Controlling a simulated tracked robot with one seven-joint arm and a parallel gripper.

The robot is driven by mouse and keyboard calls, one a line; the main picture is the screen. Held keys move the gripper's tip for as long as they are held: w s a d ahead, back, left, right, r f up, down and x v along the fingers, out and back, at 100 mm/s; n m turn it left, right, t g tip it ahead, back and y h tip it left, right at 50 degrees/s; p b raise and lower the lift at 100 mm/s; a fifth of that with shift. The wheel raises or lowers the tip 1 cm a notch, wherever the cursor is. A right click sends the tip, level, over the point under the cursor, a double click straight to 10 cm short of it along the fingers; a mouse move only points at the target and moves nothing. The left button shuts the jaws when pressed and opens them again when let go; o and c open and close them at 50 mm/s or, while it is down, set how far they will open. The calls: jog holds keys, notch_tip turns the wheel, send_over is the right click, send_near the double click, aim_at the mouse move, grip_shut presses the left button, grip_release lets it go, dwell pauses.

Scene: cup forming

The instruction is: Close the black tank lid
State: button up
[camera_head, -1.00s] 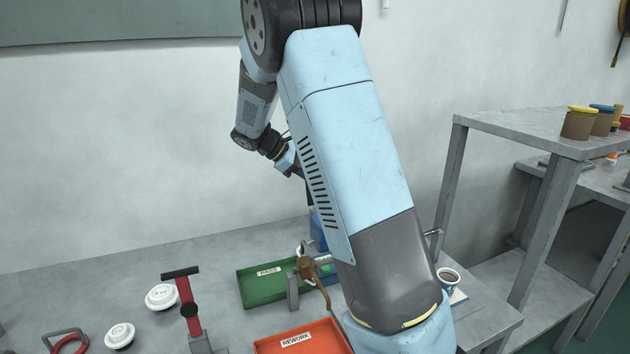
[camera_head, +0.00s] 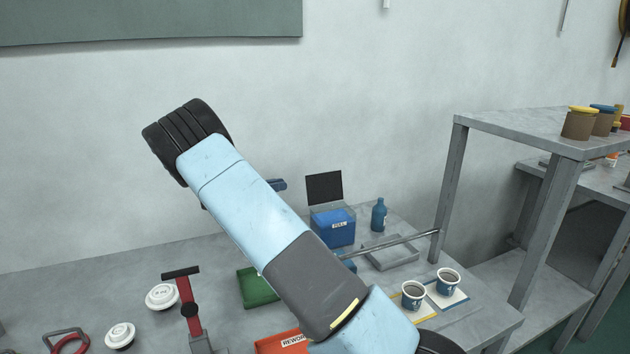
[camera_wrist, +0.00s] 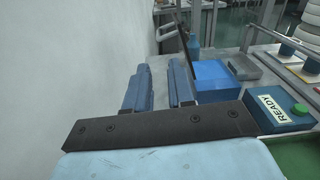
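The black lid (camera_head: 324,188) stands upright, open, at the back of the blue tank (camera_head: 333,228) near the wall. In the wrist view the lid (camera_wrist: 182,42) shows nearly edge-on as a thin dark strip, with the blue tank (camera_wrist: 212,72) to its right. My gripper (camera_wrist: 158,78) is open and empty, its two blue fingers apart. It points towards the lid side of the tank, with the right finger nearest the lid; I cannot tell whether they touch. In the head view my arm hides most of the gripper, and only a blue tip shows left of the lid.
A blue bottle (camera_head: 378,215) stands right of the tank. A grey frame with a rod (camera_head: 390,254) and two coffee cups (camera_head: 412,296) are in front of it. A green tray (camera_head: 256,287) and an orange rework tray (camera_head: 281,343) lie partly under my arm. The wall is close behind.

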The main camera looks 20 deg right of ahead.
aim_at(314, 179)
jog(key=d, duration=1.3)
jog(key=shift+w+d, duration=0.1)
jog(key=shift+d, duration=0.2)
grip_shut()
